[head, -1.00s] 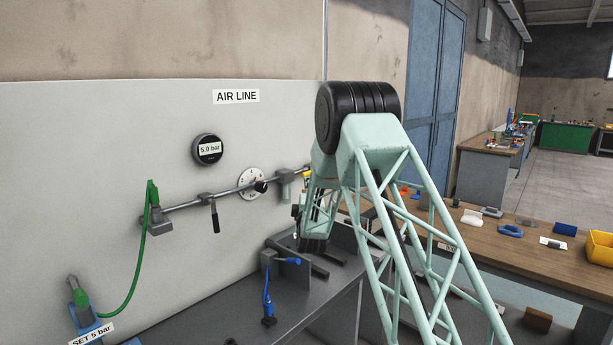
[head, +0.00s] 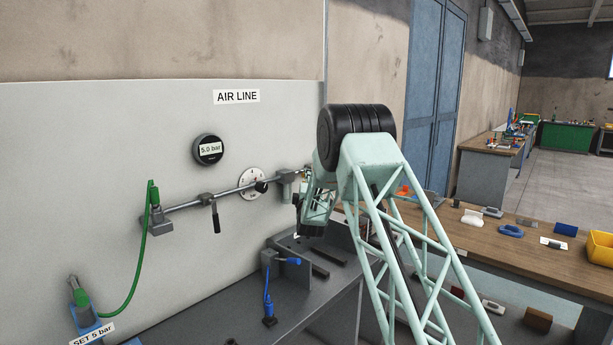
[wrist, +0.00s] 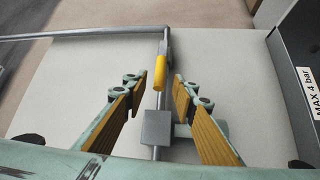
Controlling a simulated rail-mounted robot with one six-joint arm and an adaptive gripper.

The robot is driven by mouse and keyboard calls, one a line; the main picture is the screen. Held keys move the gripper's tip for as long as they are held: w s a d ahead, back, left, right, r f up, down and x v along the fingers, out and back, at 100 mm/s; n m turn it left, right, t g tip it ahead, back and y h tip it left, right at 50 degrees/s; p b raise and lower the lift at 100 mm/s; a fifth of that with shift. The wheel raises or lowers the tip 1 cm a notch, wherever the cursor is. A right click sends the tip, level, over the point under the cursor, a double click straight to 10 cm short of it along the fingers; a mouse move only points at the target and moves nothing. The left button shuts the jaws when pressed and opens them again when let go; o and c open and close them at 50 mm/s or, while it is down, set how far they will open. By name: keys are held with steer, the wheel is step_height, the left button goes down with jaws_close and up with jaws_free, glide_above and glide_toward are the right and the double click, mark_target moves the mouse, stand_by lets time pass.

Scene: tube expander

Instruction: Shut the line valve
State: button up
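In the wrist view, a yellow handle (wrist: 160,72) lies roughly in line with a grey pipe (wrist: 164,40), beyond a grey square block (wrist: 157,128). I take it for the line valve's lever. My gripper (wrist: 159,84) is open, with one yellow-padded finger on each side of the handle and a visible gap on both sides. No contact shows. In the head view, my arm's wrist (head: 313,218) is at the right end of the wall pipe (head: 232,191) and hides the handle and the fingers.
A dark lever (head: 215,217) hangs from the pipe, left of a dial (head: 251,184). The round gauge (head: 208,149) reads 5.0 bar. A green hose (head: 136,270) hangs at left. A blue fitting (head: 268,305) stands on the grey bench (head: 225,325) below.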

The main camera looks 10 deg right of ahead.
steer(key=shift+w+d+r, duration=0.1)
steer(key=shift+w, duration=0.8)
steer(key=shift+w+d+r, duration=0.15)
steer(key=shift+w, duration=0.7)
steer(key=shift+w+d+r, duration=0.1)
steer(key=shift+w, duration=0.8)
steer(key=shift+c, duration=0.7)
jaws_close()
